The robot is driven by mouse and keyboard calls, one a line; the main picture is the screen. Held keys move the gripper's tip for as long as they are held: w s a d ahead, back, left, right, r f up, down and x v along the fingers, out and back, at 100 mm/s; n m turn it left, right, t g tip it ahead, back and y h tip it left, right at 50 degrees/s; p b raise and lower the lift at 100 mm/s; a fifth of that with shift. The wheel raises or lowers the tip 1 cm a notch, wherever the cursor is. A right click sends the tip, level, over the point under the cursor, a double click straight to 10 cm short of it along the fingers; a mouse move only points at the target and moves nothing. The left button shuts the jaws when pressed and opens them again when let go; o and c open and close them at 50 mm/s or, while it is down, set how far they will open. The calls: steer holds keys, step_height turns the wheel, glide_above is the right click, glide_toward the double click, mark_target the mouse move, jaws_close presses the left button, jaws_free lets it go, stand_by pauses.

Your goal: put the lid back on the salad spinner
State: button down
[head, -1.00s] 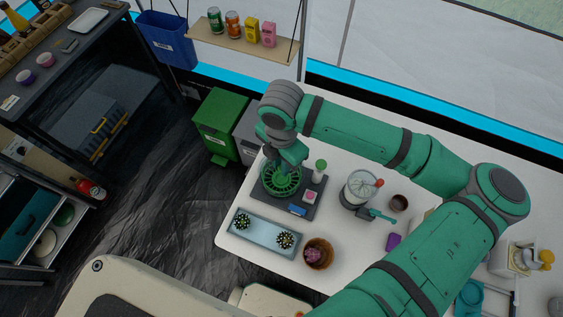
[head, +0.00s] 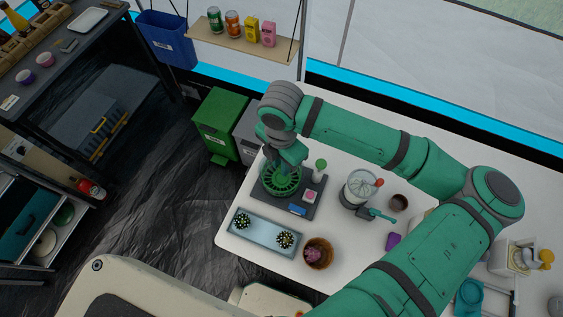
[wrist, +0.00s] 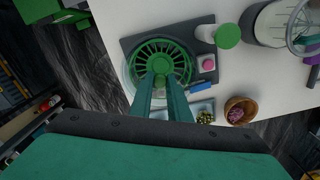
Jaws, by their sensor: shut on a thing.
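The salad spinner's green, spoked round lid (head: 281,184) is over the clear bowl on a dark grey board at the table's left end. In the wrist view the lid (wrist: 146,52) shows from above, with the clear bowl's rim (wrist: 126,76) showing past its left edge. My gripper (head: 277,166) points down over the lid. In the wrist view my gripper (wrist: 161,80) reaches the lid's middle and is shut on it. The fingers hide the part they grip. I cannot tell whether the lid touches the bowl all round.
A blue-grey tray (head: 262,235) with two dark spotted items and a brown bowl (head: 318,253) are in front. A clear vessel (head: 359,187) stands right.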

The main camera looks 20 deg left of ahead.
steer(key=c, duration=1.1)
jaws_free()
steer(key=shift+r, duration=3.5)
jaws_close()
